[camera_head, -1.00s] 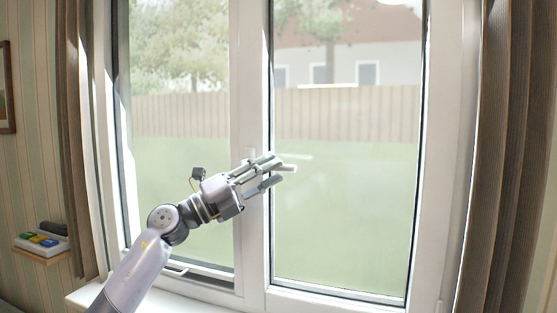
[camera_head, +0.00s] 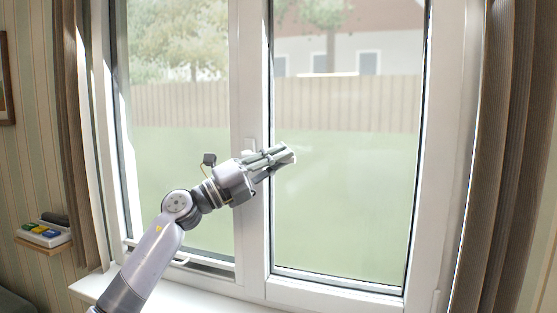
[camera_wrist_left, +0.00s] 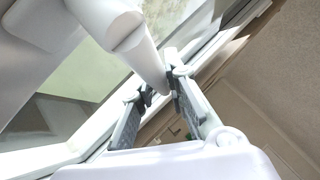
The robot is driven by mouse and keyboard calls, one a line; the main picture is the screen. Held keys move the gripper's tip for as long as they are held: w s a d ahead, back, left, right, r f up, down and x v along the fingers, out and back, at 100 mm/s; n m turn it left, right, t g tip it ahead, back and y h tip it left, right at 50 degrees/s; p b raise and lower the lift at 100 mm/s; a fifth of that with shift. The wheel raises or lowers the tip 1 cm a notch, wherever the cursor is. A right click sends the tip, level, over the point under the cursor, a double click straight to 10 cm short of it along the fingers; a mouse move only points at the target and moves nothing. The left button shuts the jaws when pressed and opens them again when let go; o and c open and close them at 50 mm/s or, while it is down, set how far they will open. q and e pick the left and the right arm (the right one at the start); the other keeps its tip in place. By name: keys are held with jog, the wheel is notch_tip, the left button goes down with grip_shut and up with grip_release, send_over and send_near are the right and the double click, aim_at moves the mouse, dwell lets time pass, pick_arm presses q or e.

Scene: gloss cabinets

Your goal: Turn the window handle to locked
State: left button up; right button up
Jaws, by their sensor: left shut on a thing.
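The white window handle (camera_wrist_left: 140,50) fills the upper middle of the left wrist view as a thick rounded lever. Its free end runs down between the two fingers of my left gripper (camera_wrist_left: 160,88). In the head view my left gripper (camera_head: 278,157) is in front of the middle frame and right pane, its fingers close together and shut on the handle. The lever points sideways to the right there and is mostly hidden by the fingers. Part of its mount (camera_head: 250,144) shows on the middle frame. My right gripper is not in view.
The white window frame (camera_head: 453,150) surrounds two glass panes close behind the gripper. A white sill (camera_head: 95,285) runs below. Brown curtains (camera_head: 508,160) hang at both sides. A small wall shelf (camera_head: 43,242) with coloured items is at the far left.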

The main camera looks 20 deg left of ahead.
pick_arm(q)
grip_shut()
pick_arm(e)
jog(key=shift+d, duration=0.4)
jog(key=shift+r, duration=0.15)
pick_arm(q)
jog(key=shift+a+f+m+g+y+p, duration=0.2)
jog(key=shift+f+m+g+y+p, duration=0.25)
jog(key=shift+m+g+p, duration=0.5)
jog(key=a+f+m+g+y+p, duration=0.1)
jog(key=f+m+y+p, duration=0.1)
jog(key=p, duration=0.1)
jog(key=a+f+m+g+y+p, duration=0.2)
jog(key=y+p, duration=0.1)
jog(key=p, duration=0.1)
jog(key=a+f+m+g+y+p, duration=0.1)
jog(key=a+f+m+y+p, duration=0.1)
jog(key=y+p, duration=0.1)
jog(key=shift+w+a+f+m+p, duration=0.1)
jog(key=shift+a+m+p, duration=0.05)
jog(key=shift+m+p, duration=0.25)
jog(key=shift+a+f+m+g+y+p, duration=0.25)
jog(key=shift+a+m+y+p, duration=0.2)
jog(key=shift+a+y, duration=0.35)
jog(key=shift+a+f+m+g+y+p, duration=0.2)
jog(key=shift+a+f+m+y+p, duration=0.1)
jog(key=shift+a+y+p, duration=0.35)
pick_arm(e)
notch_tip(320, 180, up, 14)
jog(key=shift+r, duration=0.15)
